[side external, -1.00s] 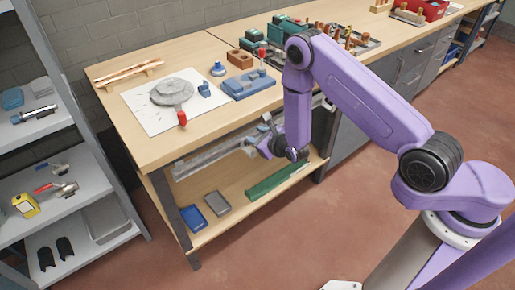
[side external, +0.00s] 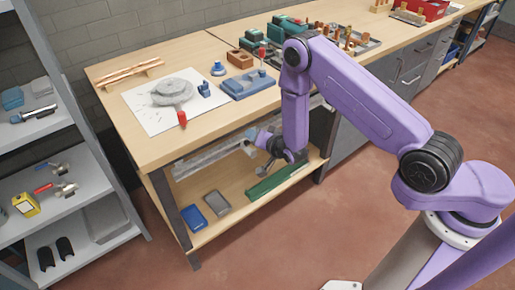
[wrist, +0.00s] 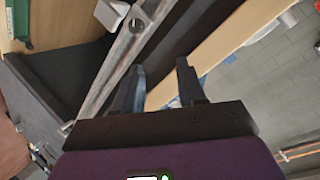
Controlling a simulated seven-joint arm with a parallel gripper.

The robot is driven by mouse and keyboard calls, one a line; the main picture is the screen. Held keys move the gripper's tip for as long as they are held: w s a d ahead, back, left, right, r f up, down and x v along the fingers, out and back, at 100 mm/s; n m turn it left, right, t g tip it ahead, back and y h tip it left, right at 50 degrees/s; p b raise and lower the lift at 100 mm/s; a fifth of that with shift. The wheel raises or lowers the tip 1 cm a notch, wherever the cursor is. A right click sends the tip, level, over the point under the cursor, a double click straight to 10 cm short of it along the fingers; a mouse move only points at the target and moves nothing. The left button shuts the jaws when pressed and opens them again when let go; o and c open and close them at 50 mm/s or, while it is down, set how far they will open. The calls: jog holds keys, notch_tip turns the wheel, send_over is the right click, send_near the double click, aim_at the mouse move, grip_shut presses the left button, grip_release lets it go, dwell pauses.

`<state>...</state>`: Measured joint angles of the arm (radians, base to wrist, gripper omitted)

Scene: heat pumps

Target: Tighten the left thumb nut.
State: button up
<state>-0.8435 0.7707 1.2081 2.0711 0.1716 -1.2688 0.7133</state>
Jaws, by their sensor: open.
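My gripper (wrist: 162,80) is open and empty, its two dark fingers apart in the wrist view. In the side external view my gripper (side external: 256,146) is below the bench top, near the right end of a pale metal rail (side external: 205,158). In the wrist view the rail (wrist: 112,75) runs diagonally just beyond and to the left of the fingers, with a slot or hole near its upper end. I cannot make out the left thumb nut clearly in either view. A small pale block (wrist: 112,12) sits beside the rail's upper end.
The bench top (side external: 165,150) overhangs the gripper. The lower shelf (side external: 228,226) holds a blue tray (side external: 194,218), a grey tray (side external: 217,203) and a green bar (side external: 275,184). A dark bench leg (side external: 176,217) stands left. The floor in front is clear.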

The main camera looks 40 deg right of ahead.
aim_at(249, 143)
jog(key=shift+w+d+f+n, duration=0.1)
jog(key=shift+w+f+n, duration=0.9)
jog(key=shift+n, duration=0.85)
jog(key=shift+w+d+f+n, duration=0.1)
jog(key=shift+w+f+n, duration=0.5)
jog(key=shift+f+n, duration=1.05)
jog(key=shift+w+d+f+n, duration=0.1)
jog(key=shift+w+f+n, duration=0.8)
jog(key=shift+n, duration=1.1)
jog(key=shift+s+f, duration=0.1)
jog(key=c, duration=0.6)
jog(key=shift+o, duration=0.2)
